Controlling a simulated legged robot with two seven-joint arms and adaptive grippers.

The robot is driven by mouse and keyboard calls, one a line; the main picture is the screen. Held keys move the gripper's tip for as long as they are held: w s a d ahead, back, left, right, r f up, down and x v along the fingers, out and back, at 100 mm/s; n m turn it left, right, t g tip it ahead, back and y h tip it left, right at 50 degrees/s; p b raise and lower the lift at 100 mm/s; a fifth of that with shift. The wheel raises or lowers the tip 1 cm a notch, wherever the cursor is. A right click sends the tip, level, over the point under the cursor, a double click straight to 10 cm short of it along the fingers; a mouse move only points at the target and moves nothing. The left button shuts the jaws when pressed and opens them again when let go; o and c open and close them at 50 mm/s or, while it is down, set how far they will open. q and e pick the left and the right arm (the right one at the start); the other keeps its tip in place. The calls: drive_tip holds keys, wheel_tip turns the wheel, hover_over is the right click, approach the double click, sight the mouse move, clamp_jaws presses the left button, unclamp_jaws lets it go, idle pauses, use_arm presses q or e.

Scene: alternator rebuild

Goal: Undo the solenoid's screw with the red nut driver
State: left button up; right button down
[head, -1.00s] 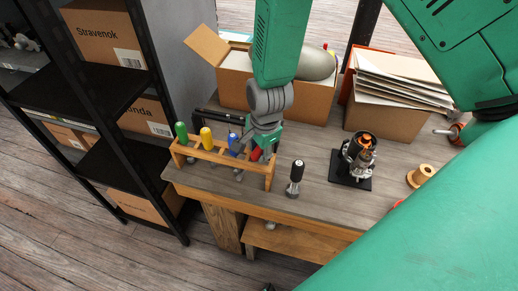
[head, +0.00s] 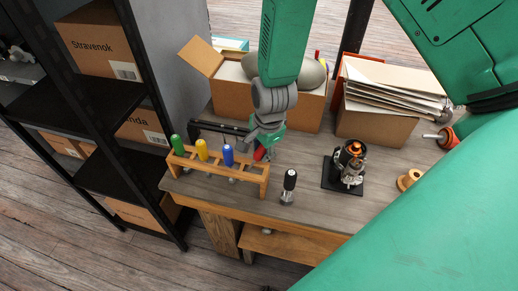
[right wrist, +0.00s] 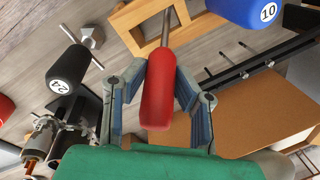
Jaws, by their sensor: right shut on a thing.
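My right gripper (head: 264,146) is shut on the red nut driver (head: 260,153), near the right end of the wooden rack (head: 264,188). In the right wrist view the red handle (right wrist: 160,95) lies between both fingers, its metal shaft pointing away beside the rack's frame. I cannot tell whether the shaft is clear of the rack's slot. The motor-like assembly (head: 349,161), with copper-coloured parts, stands on a black plate (head: 330,178) to the right. The solenoid and its screw are too small to make out. My left gripper is not in view.
Green (head: 177,144), yellow (head: 202,149) and blue (head: 228,155) drivers stand in the rack. A black-handled driver (head: 289,180) stands upright between rack and assembly. Cardboard boxes (head: 232,97) (head: 375,127) line the back. A tan spool (head: 408,180) lies at right.

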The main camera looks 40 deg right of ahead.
drive_tip(key=shift+a, duration=0.1)
drive_tip(key=shift+r+p, duration=0.3)
drive_tip(key=shift+p, duration=0.05)
drive_tip(key=shift+s+d+r+p, duration=0.1)
drive_tip(key=shift+d+r+p, duration=0.25)
drive_tip(key=shift+r+p, duration=0.25)
drive_tip(key=shift+d+r+p, duration=0.3)
drive_tip(key=shift+r+p, duration=0.25)
drive_tip(key=shift+r, duration=0.05)
drive_tip(key=shift+s+d, duration=0.1)
drive_tip(key=shift+r, duration=0.15)
